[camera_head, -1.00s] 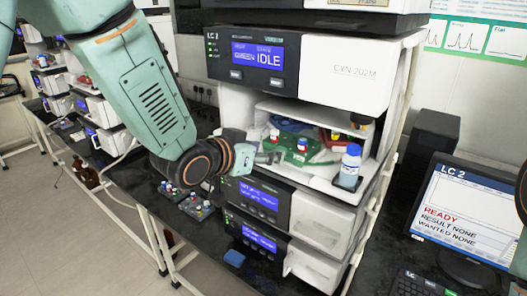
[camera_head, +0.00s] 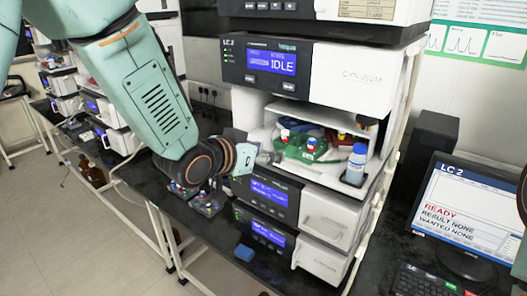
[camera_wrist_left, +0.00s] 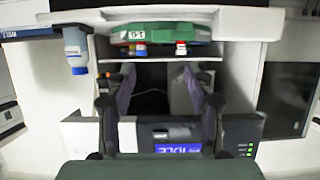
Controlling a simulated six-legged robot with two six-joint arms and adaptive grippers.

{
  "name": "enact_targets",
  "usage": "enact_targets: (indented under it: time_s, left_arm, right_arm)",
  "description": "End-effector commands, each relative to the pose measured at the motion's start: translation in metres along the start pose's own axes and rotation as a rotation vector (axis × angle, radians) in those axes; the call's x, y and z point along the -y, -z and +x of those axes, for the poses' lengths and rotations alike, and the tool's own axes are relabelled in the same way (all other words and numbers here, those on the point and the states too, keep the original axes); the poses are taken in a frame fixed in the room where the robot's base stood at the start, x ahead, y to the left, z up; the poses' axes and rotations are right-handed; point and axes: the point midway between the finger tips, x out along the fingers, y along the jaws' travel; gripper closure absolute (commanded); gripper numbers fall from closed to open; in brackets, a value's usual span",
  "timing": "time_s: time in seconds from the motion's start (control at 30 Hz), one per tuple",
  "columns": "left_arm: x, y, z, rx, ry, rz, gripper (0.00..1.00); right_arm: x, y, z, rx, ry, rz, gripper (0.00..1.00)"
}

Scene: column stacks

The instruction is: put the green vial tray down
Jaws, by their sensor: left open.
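The green vial tray (camera_head: 306,153) sits in the open bay of the LC 2 stack, with red-, blue- and white-capped vials on it. In the left wrist view, which looks upside down, the tray (camera_wrist_left: 160,33) is at the top, beyond the fingertips. My left gripper (camera_head: 268,158) is at the left front of the bay, beside the tray. In the wrist view its two fingers (camera_wrist_left: 158,100) are spread apart with nothing between them. The tray's left end is partly hidden in the head view. My right gripper is not in view.
A blue-capped bottle (camera_head: 355,163) stands at the bay's right front; it also shows in the wrist view (camera_wrist_left: 76,50). Another vial rack (camera_head: 205,204) is on the dark bench below my left wrist. A monitor (camera_head: 462,215) stands right.

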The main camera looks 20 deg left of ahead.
Motion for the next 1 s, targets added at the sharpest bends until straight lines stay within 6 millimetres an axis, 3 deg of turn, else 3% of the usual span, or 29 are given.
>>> enact_targets:
  time_s: [0.37,0.47,0.57,0.73,0.9,1.0]
  left_arm:
    - [0.001,0.004,0.002,0.000,0.000,0.000,0.47]
    - [0.000,-0.007,0.003,0.021,0.003,-0.008,0.47]
    - [-0.001,-0.052,0.003,0.108,0.015,-0.046,0.47]
    - [-0.012,-0.192,-0.020,0.387,0.064,-0.154,0.47]
    - [-0.033,-0.324,-0.086,0.699,0.124,-0.247,0.47]
    - [-0.049,-0.385,-0.136,0.873,0.158,-0.288,0.47]
  right_arm:
    - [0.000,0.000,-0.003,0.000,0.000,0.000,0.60]
    - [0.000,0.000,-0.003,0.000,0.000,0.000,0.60]
    - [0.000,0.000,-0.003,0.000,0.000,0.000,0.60]
    - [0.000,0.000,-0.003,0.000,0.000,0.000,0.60]
    - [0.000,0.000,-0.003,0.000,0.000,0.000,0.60]
    - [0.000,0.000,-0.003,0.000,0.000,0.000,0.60]
